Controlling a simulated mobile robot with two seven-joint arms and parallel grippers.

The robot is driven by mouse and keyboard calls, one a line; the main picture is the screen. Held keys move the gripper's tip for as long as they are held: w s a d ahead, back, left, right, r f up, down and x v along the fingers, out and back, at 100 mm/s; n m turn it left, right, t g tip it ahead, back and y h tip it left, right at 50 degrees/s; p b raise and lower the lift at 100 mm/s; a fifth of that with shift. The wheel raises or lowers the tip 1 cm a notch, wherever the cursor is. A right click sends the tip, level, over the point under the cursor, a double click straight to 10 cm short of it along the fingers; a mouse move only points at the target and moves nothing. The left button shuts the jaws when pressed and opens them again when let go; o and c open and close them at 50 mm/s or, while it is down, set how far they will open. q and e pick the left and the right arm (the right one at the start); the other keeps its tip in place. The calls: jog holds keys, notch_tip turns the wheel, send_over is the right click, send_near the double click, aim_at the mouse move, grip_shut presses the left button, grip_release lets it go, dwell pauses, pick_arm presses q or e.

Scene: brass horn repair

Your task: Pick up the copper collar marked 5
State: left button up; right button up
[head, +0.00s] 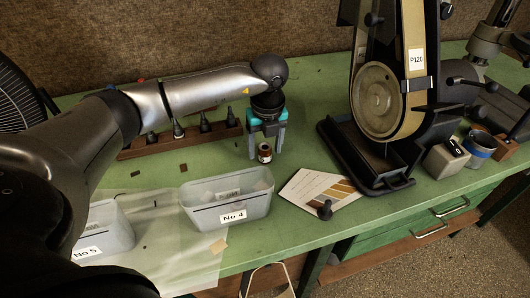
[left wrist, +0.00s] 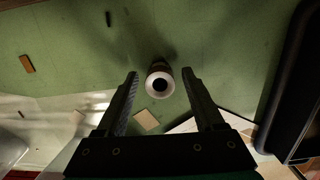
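A small copper-brown collar (head: 264,153) with a pale label stands on the green bench; its number is too small to read. My right gripper is not in view.
A belt sander marked P120 (head: 413,95) stands to the right. A bin marked No 4 (head: 206,214) and one marked No 5 (head: 112,238) are at the front left. A wooden rack of tools (head: 150,150) lies behind; a striped card (head: 317,187) lies right of the collar.

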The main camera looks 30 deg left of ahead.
pick_arm(q)
grip_shut()
dwell(0.3)
jog(key=shift+r, duration=0.15)
